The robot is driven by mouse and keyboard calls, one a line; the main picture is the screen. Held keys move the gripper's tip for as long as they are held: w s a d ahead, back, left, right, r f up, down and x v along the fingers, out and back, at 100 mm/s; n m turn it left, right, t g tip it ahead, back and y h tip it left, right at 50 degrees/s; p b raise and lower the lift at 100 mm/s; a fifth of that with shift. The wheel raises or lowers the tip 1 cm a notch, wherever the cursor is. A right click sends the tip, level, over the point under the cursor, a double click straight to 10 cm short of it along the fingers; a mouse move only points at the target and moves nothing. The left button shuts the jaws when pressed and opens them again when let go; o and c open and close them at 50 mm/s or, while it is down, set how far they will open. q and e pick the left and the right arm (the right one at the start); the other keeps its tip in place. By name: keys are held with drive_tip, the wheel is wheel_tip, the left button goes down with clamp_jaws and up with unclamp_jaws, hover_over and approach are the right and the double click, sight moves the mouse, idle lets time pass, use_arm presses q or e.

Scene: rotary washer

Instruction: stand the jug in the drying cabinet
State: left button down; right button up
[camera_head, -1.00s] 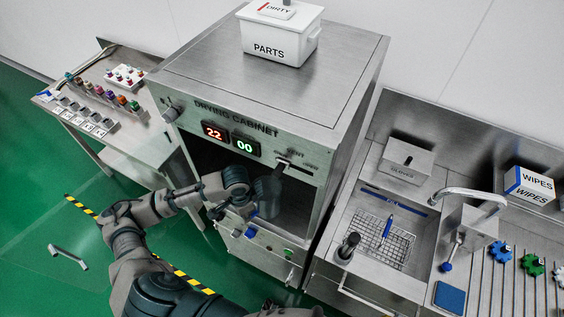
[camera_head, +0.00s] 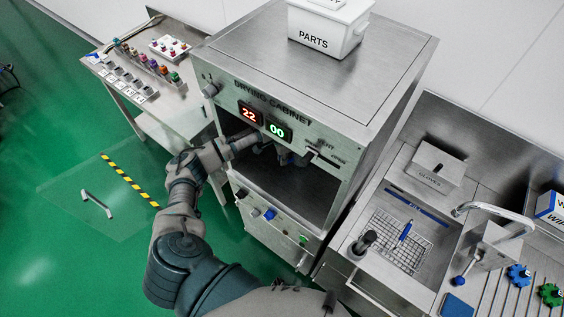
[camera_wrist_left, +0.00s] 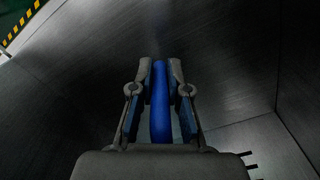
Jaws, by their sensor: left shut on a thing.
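The drying cabinet (camera_head: 262,200) stands in the middle of the head view with its dark chamber open at the front. My left arm reaches into the upper part of the chamber, and my left gripper (camera_head: 276,150) is inside, just below the displays. In the left wrist view the gripper (camera_wrist_left: 160,72) is shut on a blue upright strip, which looks like the handle of the jug (camera_wrist_left: 160,110). The jug's body is hard to make out; the arm and the cabinet front hide much of it. Metal walls surround the gripper in the wrist view. My right gripper is not in view.
A clear door with a striped edge (camera_head: 130,178) and a handle (camera_head: 97,205) hangs open at left. A white PARTS bin (camera_head: 325,32) sits on the cabinet. A sink (camera_head: 400,225) with a faucet is at right, a side table (camera_head: 150,75) at left.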

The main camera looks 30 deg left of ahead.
use_arm(q)
drive_tip(key=f, duration=0.1)
drive_tip(key=d+f, duration=0.1)
drive_tip(key=shift+s+f+p, duration=0.1)
drive_tip(key=shift+f+p, duration=0.25)
drive_tip(key=shift+f, duration=0.05)
drive_tip(key=shift+d+f, duration=0.1)
drive_tip(key=shift+f, duration=0.05)
drive_tip(key=c, duration=1.1)
unclamp_jaws()
drive_tip(key=shift+a+f, duration=0.15)
drive_tip(key=shift+a, duration=0.15)
drive_tip(key=shift+c, duration=0.2)
drive_tip(key=shift+a, duration=0.2)
drive_tip(key=r, duration=0.6)
drive_tip(key=shift+d+r+b, duration=0.35)
drive_tip(key=shift+r+b, duration=0.05)
drive_tip(key=shift+r, duration=0.45)
drive_tip(key=shift+a, duration=0.15)
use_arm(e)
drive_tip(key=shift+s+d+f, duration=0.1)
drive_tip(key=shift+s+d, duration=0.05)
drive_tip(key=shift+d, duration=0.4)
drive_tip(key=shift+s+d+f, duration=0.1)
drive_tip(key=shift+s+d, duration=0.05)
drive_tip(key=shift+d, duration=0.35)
